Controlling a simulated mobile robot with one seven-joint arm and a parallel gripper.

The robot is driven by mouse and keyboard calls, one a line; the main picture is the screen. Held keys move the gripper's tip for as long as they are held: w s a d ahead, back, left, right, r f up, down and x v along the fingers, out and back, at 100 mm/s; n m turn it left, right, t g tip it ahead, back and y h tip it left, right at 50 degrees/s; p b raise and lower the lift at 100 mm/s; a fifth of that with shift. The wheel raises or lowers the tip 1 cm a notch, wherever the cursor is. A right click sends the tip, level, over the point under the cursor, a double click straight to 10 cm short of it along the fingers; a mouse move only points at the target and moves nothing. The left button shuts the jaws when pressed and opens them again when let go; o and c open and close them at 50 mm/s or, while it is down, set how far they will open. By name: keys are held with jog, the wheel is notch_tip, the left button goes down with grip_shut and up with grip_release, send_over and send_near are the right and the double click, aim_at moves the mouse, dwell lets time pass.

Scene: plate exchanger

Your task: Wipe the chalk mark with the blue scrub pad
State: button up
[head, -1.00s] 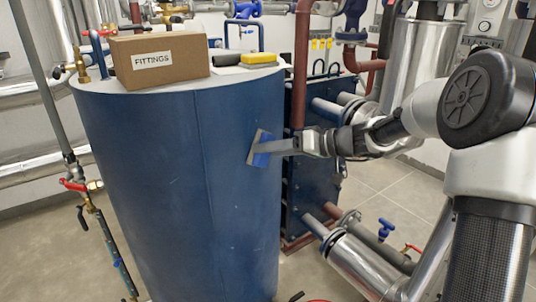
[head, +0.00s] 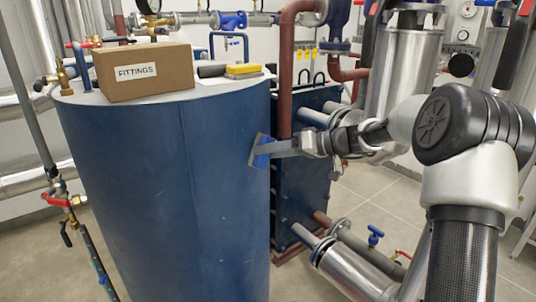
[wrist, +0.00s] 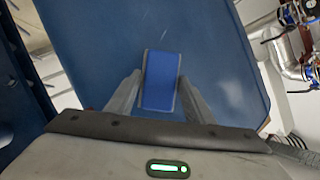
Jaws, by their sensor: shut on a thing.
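My gripper (head: 274,149) is shut on the blue scrub pad (head: 260,151), a blue block with a grey edge. In the head view the pad is in front of the large dark blue tank (head: 150,190), at its right edge. In the wrist view the pad (wrist: 161,80) sits between the two grey fingers of my gripper (wrist: 160,97), with the blue tank wall (wrist: 95,40) behind it. I cannot tell whether the pad touches the wall. A faint, short pale streak (wrist: 165,37) shows on the wall beyond the pad; it may be the chalk mark.
The dark plate exchanger (head: 305,185) and red-brown pipe (head: 286,85) stand close right of the tank. Floor (head: 385,200) shows farther right.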

jog(key=shift+s+a, duration=1.2)
jog(key=shift+s, duration=0.3)
jog(key=shift+s+a, duration=1.2)
jog(key=shift+s, duration=0.3)
jog(key=s+d, duration=0.3)
jog(key=d, duration=0.1)
jog(key=shift+s+d, duration=0.35)
jog(key=shift+d, duration=0.05)
jog(key=shift+d, duration=0.1)
jog(key=shift+s+d, duration=0.9)
jog(key=shift+d, duration=0.2)
